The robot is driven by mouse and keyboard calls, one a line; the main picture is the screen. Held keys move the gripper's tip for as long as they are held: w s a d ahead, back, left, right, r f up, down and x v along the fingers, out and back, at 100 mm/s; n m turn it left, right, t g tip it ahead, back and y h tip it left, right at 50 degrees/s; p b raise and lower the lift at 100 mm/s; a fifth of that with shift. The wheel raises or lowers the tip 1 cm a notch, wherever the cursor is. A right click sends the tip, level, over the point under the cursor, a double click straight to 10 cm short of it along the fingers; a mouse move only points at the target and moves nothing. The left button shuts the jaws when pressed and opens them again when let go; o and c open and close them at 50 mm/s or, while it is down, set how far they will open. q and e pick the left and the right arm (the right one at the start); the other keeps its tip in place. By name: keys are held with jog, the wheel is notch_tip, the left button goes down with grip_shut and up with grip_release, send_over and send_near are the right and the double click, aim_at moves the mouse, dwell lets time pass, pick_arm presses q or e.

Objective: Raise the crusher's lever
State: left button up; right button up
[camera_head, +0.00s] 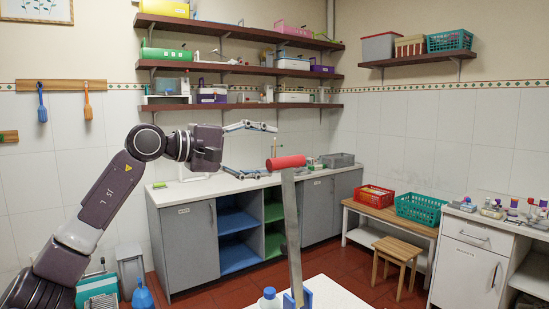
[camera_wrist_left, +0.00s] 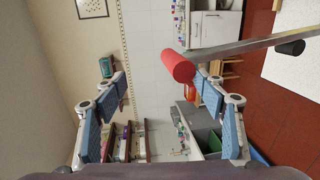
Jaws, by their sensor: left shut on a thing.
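The crusher's lever is a long grey metal bar (camera_head: 291,225) that stands nearly upright, with a red cylindrical handle (camera_head: 286,162) across its top. Its foot meets a blue part (camera_head: 297,299) at the bottom edge, where the crusher is mostly cut off. In the left wrist view the handle (camera_wrist_left: 179,67) and bar (camera_wrist_left: 245,47) also show. My right gripper is out of view.
The crusher stands on a white table (camera_head: 341,296). Behind is a grey counter (camera_head: 188,248) below shelves (camera_head: 230,68). A wooden bench with a red basket (camera_head: 374,195) and a green basket (camera_head: 420,208) and a stool (camera_head: 398,252) stand to the right.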

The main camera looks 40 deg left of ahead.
pick_arm(q)
jog(key=r, duration=0.1)
jog(key=s+r, duration=0.1)
jog(key=a, duration=0.1)
jog(key=shift+s+r+t, duration=0.25)
jog(key=shift+r+t, duration=0.15)
jog(key=shift+c, duration=0.3)
jog(key=v, duration=0.1)
jog(key=b+v, duration=0.1)
jog(key=v, duration=0.1)
jog(key=d+v, duration=0.1)
jog(key=v, duration=0.1)
jog(key=shift+s+a+r+b, duration=0.1)
jog(key=shift+s+r+b, duration=0.05)
jog(key=shift+s+b, duration=0.2)
jog(key=shift+c, duration=0.5)
jog(key=shift+w+f, duration=0.25)
jog(key=shift+f, duration=0.1)
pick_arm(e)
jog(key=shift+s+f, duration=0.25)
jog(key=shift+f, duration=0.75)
